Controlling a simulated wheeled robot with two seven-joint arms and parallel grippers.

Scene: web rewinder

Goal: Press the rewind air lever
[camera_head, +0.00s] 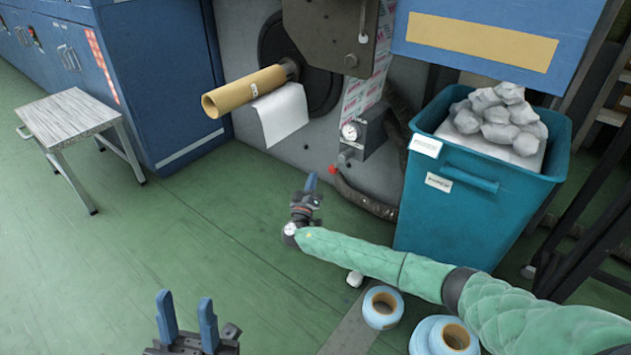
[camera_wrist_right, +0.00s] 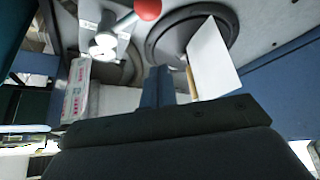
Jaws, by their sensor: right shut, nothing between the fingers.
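The rewind air lever has a red ball knob (camera_head: 333,170) below a round pressure gauge (camera_head: 350,131) on the machine's front. In the right wrist view the red knob (camera_wrist_right: 148,9) is at the top edge, with its metal rod running down to the left. My right gripper (camera_head: 311,182) is shut and empty, just left of and slightly below the knob in the head view, with a visible gap. Its blue fingers (camera_wrist_right: 157,88) are together in the right wrist view. My left gripper (camera_head: 187,318) is open and empty over the floor at the bottom.
A cardboard core (camera_head: 243,91) sits on the machine's spindle, with a white sheet (camera_head: 281,115) hanging beside it. A teal bin (camera_head: 470,205) with crumpled waste stands right of the lever. A dark hose (camera_head: 362,200) runs below it. Blue-white rolls (camera_head: 382,307) lie on the floor.

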